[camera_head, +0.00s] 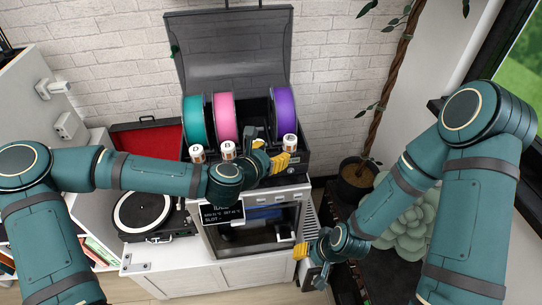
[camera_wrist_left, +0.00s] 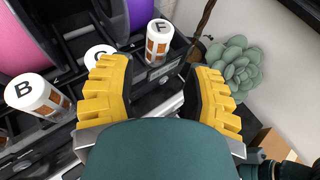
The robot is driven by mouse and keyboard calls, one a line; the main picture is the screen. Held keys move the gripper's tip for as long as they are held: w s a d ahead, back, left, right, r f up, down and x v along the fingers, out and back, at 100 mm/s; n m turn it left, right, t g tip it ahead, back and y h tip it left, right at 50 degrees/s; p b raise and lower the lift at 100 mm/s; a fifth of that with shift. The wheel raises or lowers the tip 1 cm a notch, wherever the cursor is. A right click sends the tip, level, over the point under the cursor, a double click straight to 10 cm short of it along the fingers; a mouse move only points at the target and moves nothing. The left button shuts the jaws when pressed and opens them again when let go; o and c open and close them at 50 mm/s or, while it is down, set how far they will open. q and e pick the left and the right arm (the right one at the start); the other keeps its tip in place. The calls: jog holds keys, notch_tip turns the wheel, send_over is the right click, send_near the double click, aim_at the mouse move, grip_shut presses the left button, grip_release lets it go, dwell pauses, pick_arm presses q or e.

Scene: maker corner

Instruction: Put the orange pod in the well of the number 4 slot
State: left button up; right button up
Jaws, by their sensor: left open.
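Several white-capped pods with orange-brown sides stand in a row along the front of the black spool box (camera_head: 300,160). In the left wrist view I see a pod marked B (camera_wrist_left: 38,95), a pod (camera_wrist_left: 98,52) partly hidden behind my left finger, and a pod (camera_wrist_left: 158,42) with another letter. I cannot tell which one is the orange pod. My left gripper (camera_wrist_left: 158,82) is open and empty, above the box's front right edge. My right gripper (camera_head: 308,262) is low before the printer; its jaw state is unclear.
Teal (camera_head: 194,120), pink (camera_head: 223,115) and purple (camera_head: 284,112) spools stand in the box, with a gap before the purple one. The box sits on a printer (camera_head: 272,238). A turntable (camera_head: 148,212) is at left, a succulent (camera_head: 402,225) at right.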

pick_arm(q)
jog(key=shift+s+a+r, duration=0.15)
jog(key=shift+s+a, duration=0.05)
jog(key=shift+s, duration=0.2)
pick_arm(e)
jog(key=shift+s+a+r, duration=0.2)
jog(key=shift+s, duration=0.35)
pick_arm(q)
jog(key=s+f+m+g, duration=0.5)
jog(key=s+f+m, duration=0.4)
jog(key=f+m, duration=0.45)
jog(key=s+a+f+m+g+y, duration=0.3)
jog(key=s+a+f+m, duration=0.5)
jog(key=m, duration=0.6)
jog(key=s+a+g, duration=0.1)
jog(key=a, duration=0.1)
jog(key=shift+s+a+f, duration=0.15)
jog(key=shift+s+a, duration=0.1)
jog(key=shift+a, duration=0.05)
notch_tip(320, 180, down, 9)
jog(key=b, duration=0.8)
jog(key=shift+s+d+g, duration=0.25)
jog(key=shift+g, duration=0.05)
pick_arm(e)
notch_tip(320, 180, down, 9)
jog(key=shift+s+a, duration=0.2)
